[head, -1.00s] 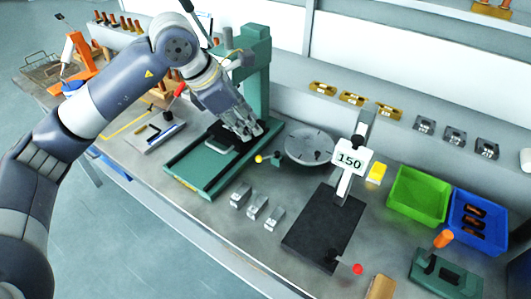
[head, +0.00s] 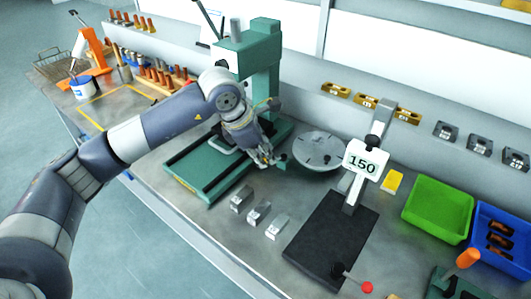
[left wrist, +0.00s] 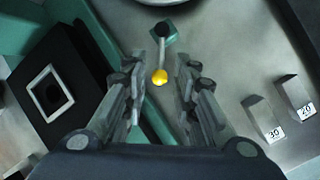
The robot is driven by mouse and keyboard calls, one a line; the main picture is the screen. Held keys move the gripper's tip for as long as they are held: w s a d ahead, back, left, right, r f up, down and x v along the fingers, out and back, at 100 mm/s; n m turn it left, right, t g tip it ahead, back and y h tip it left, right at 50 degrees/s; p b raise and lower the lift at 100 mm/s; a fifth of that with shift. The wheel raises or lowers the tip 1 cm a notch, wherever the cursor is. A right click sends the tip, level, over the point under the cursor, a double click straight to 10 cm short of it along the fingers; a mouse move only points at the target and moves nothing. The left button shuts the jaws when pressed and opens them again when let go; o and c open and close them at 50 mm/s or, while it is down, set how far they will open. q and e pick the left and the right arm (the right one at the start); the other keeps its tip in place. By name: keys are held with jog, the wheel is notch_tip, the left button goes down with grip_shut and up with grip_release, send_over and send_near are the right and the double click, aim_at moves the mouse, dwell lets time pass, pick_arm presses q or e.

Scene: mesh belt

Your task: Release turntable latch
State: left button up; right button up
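The turntable (head: 318,150) is a grey round disc right of the green press. Its latch, a short lever with a yellow ball knob (left wrist: 160,76) on a small teal block with a dark top (left wrist: 162,33), shows clearly in the left wrist view. In the head view my gripper largely hides the knob. My left gripper (head: 266,162) is at the latch by the turntable's left side. In the left wrist view its two fingers (left wrist: 159,95) are spread apart, with the knob between them in the picture and clear space on both sides. My right gripper is not in view.
The green press (head: 252,60) stands behind my left gripper. Several small metal weights (head: 258,212) lie in front. A black-based stand with a "150" sign (head: 362,162), a green bin (head: 437,210) and a blue bin (head: 476,222) are to the right.

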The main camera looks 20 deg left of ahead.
pick_arm(q)
jog(key=shift+x, duration=0.95)
jog(key=shift+c, duration=0.5)
grip_shut()
